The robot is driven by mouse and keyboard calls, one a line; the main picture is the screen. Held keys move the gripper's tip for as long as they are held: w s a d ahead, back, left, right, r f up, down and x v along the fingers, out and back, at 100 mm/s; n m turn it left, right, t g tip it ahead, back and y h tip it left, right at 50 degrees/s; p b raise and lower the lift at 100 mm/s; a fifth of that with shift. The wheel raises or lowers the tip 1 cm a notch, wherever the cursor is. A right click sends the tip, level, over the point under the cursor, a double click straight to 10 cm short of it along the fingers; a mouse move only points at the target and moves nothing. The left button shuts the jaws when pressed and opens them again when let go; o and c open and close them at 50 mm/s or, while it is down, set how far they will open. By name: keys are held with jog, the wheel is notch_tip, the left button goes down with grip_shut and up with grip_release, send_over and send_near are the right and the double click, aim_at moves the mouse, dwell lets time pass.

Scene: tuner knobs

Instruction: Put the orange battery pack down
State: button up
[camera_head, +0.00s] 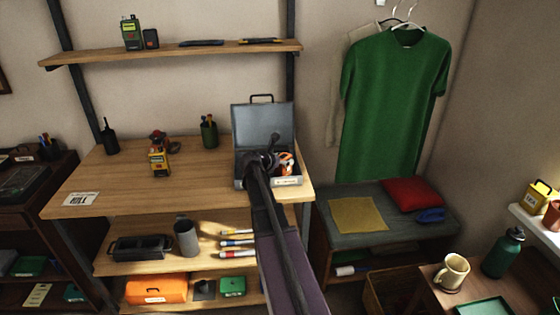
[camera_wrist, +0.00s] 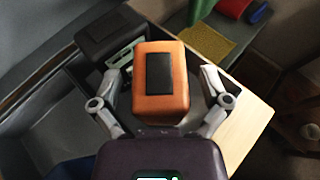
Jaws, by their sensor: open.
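The orange battery pack (camera_wrist: 149,98) has a dark panel on its top and sits between my fingers in the wrist view. My gripper (camera_wrist: 160,76) is open, with one finger on each side of the pack. In the head view a bit of orange (camera_head: 286,160) shows inside the open grey case (camera_head: 240,172), at its right side, where my gripper reaches in. My arm hides part of the case. I cannot tell whether the fingers touch the pack, and its underside is hidden.
The case stands at the right end of the wooden workbench (camera_head: 190,192), its lid (camera_head: 262,122) raised behind. A dark block (camera_wrist: 105,32) lies beyond the pack in the wrist view.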

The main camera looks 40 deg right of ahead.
jog(key=shift+r, duration=0.15)
jog(key=shift+s+a+r+p, duration=0.1)
jog(key=shift+a+r+p, duration=0.1)
jog(key=shift+p, duration=0.1)
jog(key=p+v, duration=0.4)
jog(key=v, duration=0.7)
jog(key=shift+a, duration=0.25)
dwell(0.4)
